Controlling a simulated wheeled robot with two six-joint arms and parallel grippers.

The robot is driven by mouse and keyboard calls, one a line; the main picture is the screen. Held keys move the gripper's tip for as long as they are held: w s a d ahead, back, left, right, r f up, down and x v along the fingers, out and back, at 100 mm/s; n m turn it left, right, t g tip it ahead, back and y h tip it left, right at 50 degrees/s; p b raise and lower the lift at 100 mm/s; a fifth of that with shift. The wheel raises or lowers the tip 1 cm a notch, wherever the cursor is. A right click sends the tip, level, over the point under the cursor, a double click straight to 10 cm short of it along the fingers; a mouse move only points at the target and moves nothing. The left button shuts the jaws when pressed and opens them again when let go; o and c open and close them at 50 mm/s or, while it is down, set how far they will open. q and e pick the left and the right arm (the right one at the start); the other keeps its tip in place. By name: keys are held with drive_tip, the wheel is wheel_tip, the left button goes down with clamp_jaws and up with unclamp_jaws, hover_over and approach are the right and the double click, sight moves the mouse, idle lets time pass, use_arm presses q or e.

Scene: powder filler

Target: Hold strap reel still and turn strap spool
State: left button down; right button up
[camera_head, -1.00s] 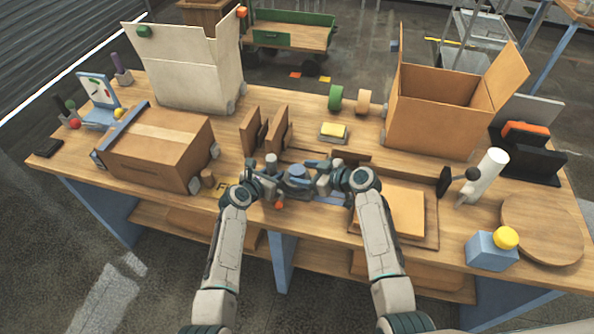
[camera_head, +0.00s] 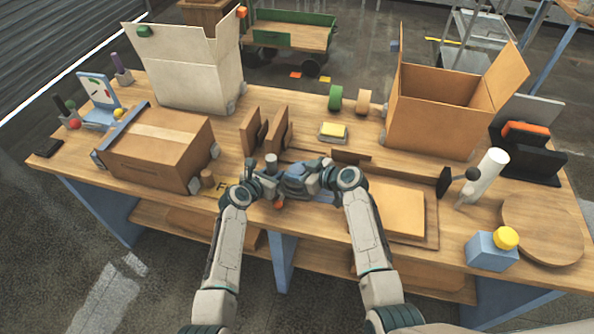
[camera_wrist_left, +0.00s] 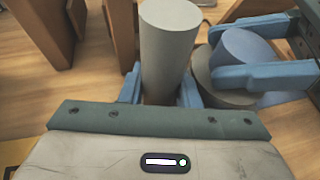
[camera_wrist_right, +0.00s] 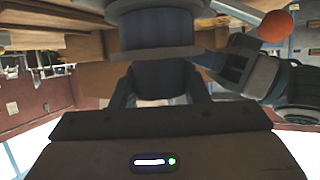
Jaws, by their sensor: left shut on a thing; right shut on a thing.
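The strap reel (camera_head: 271,160) shows an upright grey cylinder at the front middle of the table. My left gripper (camera_wrist_left: 158,92) is shut on this grey cylinder, with one blue fingertip on each side. Beside it, the strap spool (camera_wrist_left: 243,50) shows a blue round hub above a grey disc. My right gripper (camera_wrist_right: 160,88) is shut on the spool, which looks dark in the right wrist view. In the head view, both grippers partly hide the reel and spool. An orange ball (camera_wrist_right: 276,26) shows beside the spool in the right wrist view.
Two brown upright panels (camera_head: 265,135) stand close behind the reel. A closed carton (camera_head: 160,150) is to the left, and a flat tan board (camera_head: 396,210) lies to the right. A yellow block on a small tray (camera_head: 333,131) sits farther back.

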drive_tip(key=shift+s+m+t+h, duration=0.1)
drive_tip(key=shift+m+t+h, duration=1.2)
drive_tip(key=shift+m, duration=0.2)
drive_tip(key=o, duration=1)
drive_tip(key=shift+c, duration=0.2)
drive_tip(key=shift+d, duration=0.1)
drive_tip(key=v, duration=1.1)
drive_tip(key=shift+s+d, duration=0.3)
drive_tip(key=shift+r, duration=0.1)
